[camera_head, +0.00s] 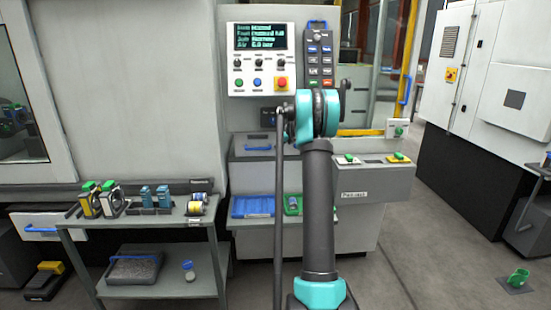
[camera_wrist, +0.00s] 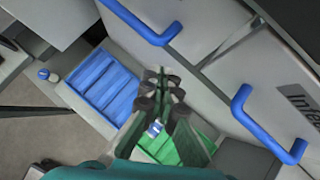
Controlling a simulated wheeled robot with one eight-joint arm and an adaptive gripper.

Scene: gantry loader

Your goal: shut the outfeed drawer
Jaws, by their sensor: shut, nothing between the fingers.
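My gripper (camera_wrist: 162,80) is shut and empty in the wrist view, above a green tray (camera_wrist: 190,148); in the head view my own arm hides it. No label reading outfeed is legible, so I cannot tell which drawer it is. One grey front carries a blue handle (camera_wrist: 150,22) at the top of the wrist view. The gripper touches neither handle. In the head view a blue handle (camera_head: 258,148) shows left of my arm.
A blue tray (camera_head: 252,207) stands beside the green tray (camera_head: 293,205) low on the machine front. A grey box labelled as a part station (camera_head: 375,185) juts out at the right. A cart (camera_head: 150,220) with tools stands at the left.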

